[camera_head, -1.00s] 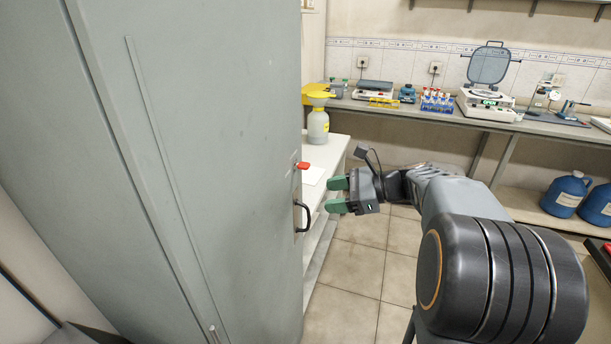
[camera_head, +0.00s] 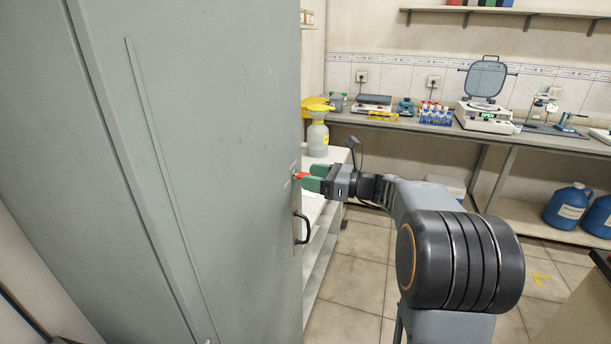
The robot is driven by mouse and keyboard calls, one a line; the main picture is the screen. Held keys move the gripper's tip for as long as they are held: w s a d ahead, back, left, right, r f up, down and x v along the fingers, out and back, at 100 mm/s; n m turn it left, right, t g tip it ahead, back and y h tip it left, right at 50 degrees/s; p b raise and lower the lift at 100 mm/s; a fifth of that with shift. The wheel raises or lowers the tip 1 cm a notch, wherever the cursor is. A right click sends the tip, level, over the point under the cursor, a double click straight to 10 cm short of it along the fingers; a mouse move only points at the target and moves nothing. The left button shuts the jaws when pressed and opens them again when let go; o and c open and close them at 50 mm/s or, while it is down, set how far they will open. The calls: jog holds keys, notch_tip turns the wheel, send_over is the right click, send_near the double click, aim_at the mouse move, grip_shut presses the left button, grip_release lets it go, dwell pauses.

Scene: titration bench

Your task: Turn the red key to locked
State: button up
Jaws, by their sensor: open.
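The red key (camera_head: 299,176) sticks out from the right edge of the grey cabinet (camera_head: 200,160), above its dark handle (camera_head: 303,228). Only a small part of the key shows; the rest is hidden by my gripper's green fingers. My gripper (camera_head: 312,178) is at the key with its fingertips around or just beside it. The fingers are open. I cannot tell whether either finger touches the key, nor which way the key is turned.
A white bench (camera_head: 334,157) with a yellow-topped bottle (camera_head: 317,137) stands just behind the key. The dark handle juts out below my gripper. A long bench (camera_head: 400,123) with lab devices runs along the back wall.

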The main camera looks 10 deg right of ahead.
jog(key=shift+x, duration=1.35)
jog(key=shift+c, duration=0.2)
